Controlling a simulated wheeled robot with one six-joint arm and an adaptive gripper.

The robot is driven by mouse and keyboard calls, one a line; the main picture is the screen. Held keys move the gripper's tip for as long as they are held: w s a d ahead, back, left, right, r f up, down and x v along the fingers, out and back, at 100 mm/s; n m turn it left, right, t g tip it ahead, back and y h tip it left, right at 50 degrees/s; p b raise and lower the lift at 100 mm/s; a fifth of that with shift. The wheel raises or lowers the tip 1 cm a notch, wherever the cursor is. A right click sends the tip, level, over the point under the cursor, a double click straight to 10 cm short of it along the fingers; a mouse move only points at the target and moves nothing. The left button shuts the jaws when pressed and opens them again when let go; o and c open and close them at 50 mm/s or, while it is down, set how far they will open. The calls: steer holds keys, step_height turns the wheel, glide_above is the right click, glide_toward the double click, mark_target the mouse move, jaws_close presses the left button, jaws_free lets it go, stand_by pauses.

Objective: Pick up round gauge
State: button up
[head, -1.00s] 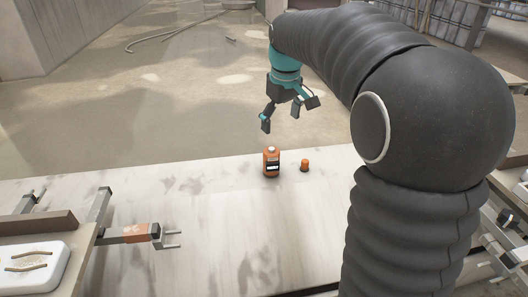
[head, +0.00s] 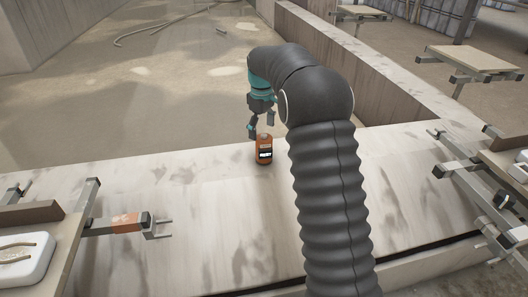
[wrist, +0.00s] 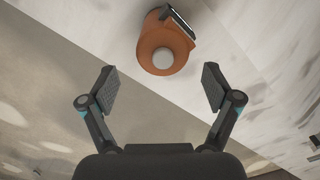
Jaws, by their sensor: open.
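An orange, bottle-like round body (head: 264,149) with a black-and-white label stands upright on the pale bench top. In the wrist view the orange body (wrist: 153,38) shows from above, with a pale round cap and a dark flat piece on its side. No dial shows, so I cannot tell whether it is the round gauge. My gripper (head: 261,128) is just above it in the head view. In the wrist view my gripper (wrist: 158,88) is open and empty, and the orange body lies just beyond the fingertips. A small orange cylinder seen earlier does not show now.
The pale bench top (head: 205,205) is mostly clear. A bracket with an orange band (head: 127,222) and a white tray (head: 35,270) are at left. More metal brackets (head: 470,170) stand at right. A low wall (head: 360,75) runs behind.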

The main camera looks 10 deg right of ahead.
mark_target(264, 149)
step_height(264, 149, down, 3)
steer(key=shift+r, duration=0.1)
steer(key=f, duration=0.1)
steer(key=f+b, duration=0.1)
steer(key=f, duration=0.1)
steer(key=s+f, duration=0.1)
steer(key=shift+d+f, duration=0.25)
steer(key=shift+f, duration=0.45)
steer(key=c, duration=1)
